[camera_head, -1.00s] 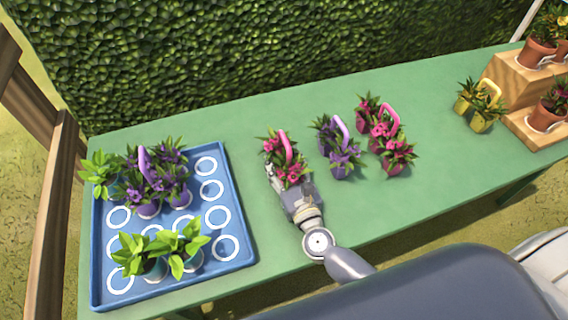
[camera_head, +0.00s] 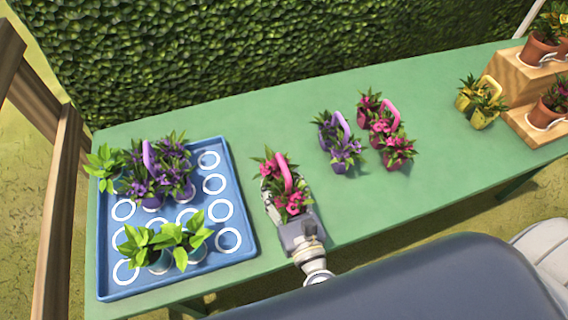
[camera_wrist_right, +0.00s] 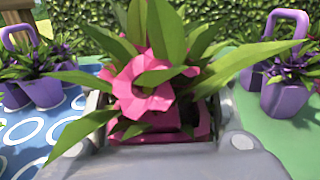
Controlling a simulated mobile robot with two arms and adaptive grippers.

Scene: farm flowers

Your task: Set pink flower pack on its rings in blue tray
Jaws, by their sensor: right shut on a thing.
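The pink flower pack (camera_head: 283,184), with a pink handle and green leaves, is in my right gripper (camera_head: 281,203), just right of the blue tray. The gripper is shut on it; in the right wrist view the pink pack (camera_wrist_right: 155,90) fills the middle between the fingers. The blue tray (camera_head: 250,240) lies at the left of the table. White rings are free along its right column and in part of its left and middle. A purple flower pack and green leafy plants stand in the tray. My left gripper is not in view.
A smaller purple pack (camera_head: 340,144) and another pink pack (camera_head: 387,132) stand right of the held pack. A yellow pack (camera_head: 480,102) and a wooden step stand (camera_head: 530,80) with pots are at the far right. The green table (camera_head: 430,150) is clear between them.

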